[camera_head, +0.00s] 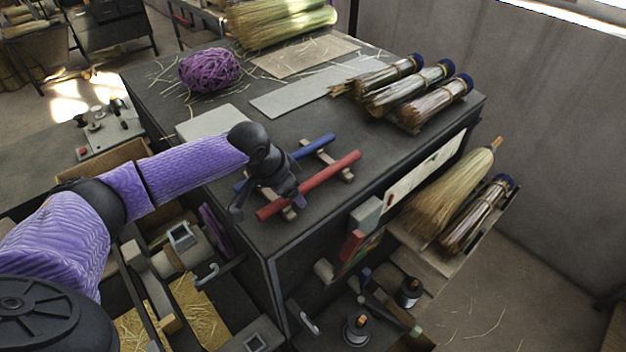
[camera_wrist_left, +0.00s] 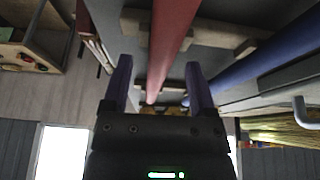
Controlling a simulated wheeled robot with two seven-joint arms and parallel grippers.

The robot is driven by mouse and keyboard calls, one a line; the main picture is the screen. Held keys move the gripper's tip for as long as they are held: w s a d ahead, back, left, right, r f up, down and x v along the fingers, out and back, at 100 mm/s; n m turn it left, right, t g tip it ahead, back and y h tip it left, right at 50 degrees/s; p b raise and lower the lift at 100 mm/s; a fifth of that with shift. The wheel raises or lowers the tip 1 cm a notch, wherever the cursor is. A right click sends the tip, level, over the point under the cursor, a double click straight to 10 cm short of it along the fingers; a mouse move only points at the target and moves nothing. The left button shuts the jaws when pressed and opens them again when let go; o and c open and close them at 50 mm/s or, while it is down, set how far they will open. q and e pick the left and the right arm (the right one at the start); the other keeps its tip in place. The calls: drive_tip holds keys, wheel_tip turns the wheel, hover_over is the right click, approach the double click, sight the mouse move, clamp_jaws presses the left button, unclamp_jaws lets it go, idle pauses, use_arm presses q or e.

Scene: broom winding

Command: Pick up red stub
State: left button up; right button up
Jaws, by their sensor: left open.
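The red stub (camera_head: 325,177) is a straight red rod lying across two light wooden rests on the dark tabletop. A blue stub (camera_head: 317,144) lies behind it, roughly parallel. My left gripper (camera_head: 267,203) is at the near left end of the red stub and hides part of both stubs. In the left wrist view, the red stub (camera_wrist_left: 174,28) runs lengthwise into the gap between the open fingers (camera_wrist_left: 158,85). I cannot tell whether the fingers touch it. The blue stub (camera_wrist_left: 265,57) passes right of the fingers there. My right gripper is not in view.
Purple twine (camera_head: 209,69), a grey board (camera_head: 300,91) and bound straw bundles (camera_head: 436,101) lie farther back on the table (camera_head: 310,229). A broom head (camera_head: 440,190) sits on a lower right shelf. Tabletop right of the red stub is clear.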

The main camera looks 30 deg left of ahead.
use_arm(q)
drive_tip(key=shift+w+f, duration=0.1)
drive_tip(key=shift+f, duration=0.1)
clamp_jaws()
drive_tip(key=shift+r, duration=0.1)
